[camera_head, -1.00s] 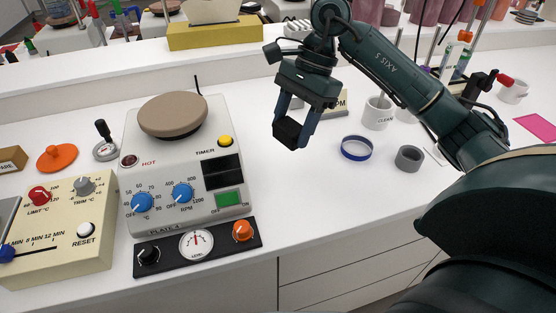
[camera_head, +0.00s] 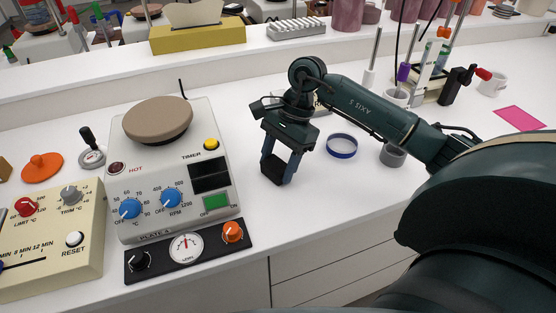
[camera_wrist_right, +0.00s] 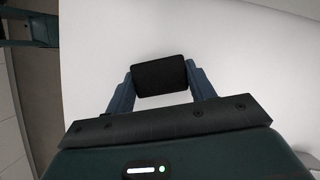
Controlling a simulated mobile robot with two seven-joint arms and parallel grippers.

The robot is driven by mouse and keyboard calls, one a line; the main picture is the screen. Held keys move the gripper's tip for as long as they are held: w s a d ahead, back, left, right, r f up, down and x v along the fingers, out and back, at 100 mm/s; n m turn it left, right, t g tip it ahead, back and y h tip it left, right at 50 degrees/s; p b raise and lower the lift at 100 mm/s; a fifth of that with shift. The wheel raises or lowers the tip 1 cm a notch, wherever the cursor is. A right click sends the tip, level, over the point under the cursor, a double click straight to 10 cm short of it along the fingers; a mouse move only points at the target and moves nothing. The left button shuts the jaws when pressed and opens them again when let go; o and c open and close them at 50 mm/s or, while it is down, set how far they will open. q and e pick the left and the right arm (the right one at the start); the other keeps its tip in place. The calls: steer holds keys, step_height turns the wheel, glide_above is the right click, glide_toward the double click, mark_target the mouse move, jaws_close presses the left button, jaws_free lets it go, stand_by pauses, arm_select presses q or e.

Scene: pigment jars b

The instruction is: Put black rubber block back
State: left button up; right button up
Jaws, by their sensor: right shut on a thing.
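My right gripper (camera_head: 278,170) is shut on the black rubber block (camera_head: 273,169), which sits between its fingertips. In the head view the block is low over the white bench, just right of the hot plate; I cannot tell whether it touches the surface. The right wrist view shows the block (camera_wrist_right: 160,76) held between the two blue fingers, with white bench behind it. My left gripper is not in view.
The hot plate unit (camera_head: 215,228) stands to the left of the gripper. A blue-rimmed ring (camera_head: 342,154) and a grey ring (camera_head: 393,156) lie to the right. The white bench (camera_head: 320,195) in front is clear down to its front edge.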

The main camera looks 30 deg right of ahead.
steer(key=shift+f, duration=0.25)
steer(key=o, duration=0.7)
steer(key=shift+r, duration=0.1)
steer(key=shift+o, duration=1.3)
steer(key=shift+r, duration=0.15)
steer(key=b+v, duration=0.1)
steer(key=v, duration=1.1)
